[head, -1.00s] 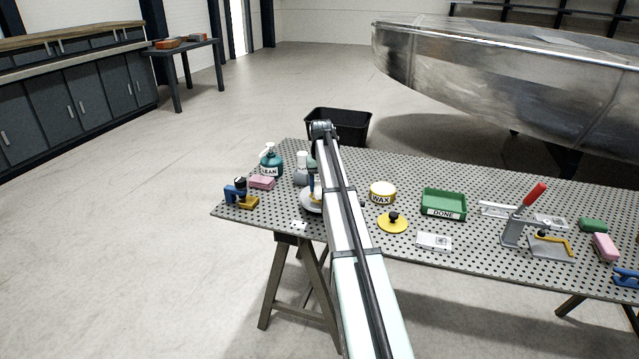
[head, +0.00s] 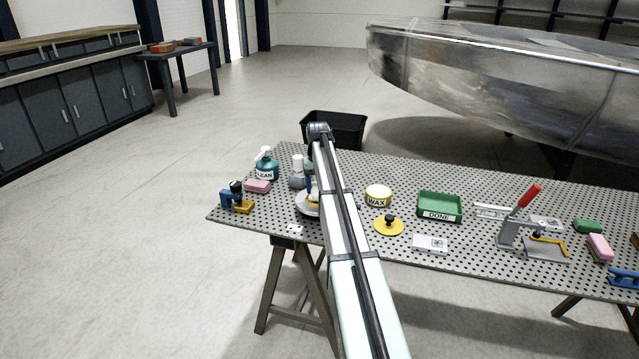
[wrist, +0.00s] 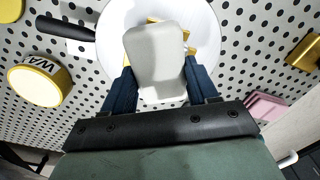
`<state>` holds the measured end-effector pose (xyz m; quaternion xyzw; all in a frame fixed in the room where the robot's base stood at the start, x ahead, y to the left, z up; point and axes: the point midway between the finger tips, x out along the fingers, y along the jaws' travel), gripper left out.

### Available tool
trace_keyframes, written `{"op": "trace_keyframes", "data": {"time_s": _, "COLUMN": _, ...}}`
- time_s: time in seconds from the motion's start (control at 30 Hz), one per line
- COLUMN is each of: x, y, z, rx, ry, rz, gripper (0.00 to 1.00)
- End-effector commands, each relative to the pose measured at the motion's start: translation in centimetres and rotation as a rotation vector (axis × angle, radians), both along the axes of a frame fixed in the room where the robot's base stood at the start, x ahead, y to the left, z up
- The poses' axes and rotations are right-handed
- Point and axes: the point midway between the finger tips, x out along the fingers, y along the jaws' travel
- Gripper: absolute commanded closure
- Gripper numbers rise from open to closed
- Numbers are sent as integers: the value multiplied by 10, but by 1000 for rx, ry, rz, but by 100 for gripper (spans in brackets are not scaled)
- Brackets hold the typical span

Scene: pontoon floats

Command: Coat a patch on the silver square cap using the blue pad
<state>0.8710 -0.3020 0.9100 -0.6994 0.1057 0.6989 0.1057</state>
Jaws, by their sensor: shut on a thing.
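My gripper (wrist: 158,78) has dark blue fingers. It is shut on a pale grey rounded block (wrist: 157,50), with yellow parts showing behind it. Block and fingers are over a white round dish (wrist: 112,40) with a black handle (wrist: 62,27); whether the block touches the dish cannot be told. In the head view the dish (head: 304,206) is partly hidden by my arm. I see no clearly blue pad face on the held block. A flat silver-grey square piece (head: 430,244) with a dark mark lies at the bench's front; I cannot be sure it is the cap.
On the perforated bench (head: 340,225) are a wax tin (head: 378,195), a yellow disc with black knob (head: 388,226), a green tray (head: 440,206), a red-handled clamp (head: 512,228), a spray bottle (head: 266,166), a pink block (head: 257,186) and a blue-and-yellow tool (head: 237,198).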

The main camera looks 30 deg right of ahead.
Motion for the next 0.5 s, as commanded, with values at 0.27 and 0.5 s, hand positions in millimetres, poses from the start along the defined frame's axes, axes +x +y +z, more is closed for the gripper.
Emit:
{"op": "trace_keyframes", "data": {"time_s": 0.27, "x": -20, "y": 20, "z": 0, "rx": 0, "ry": 1, "rz": 2, "gripper": 66}}
{"op": "trace_keyframes", "data": {"time_s": 0.5, "x": -20, "y": 21, "z": 25, "rx": 0, "ry": -1, "rz": 1, "gripper": 66}}
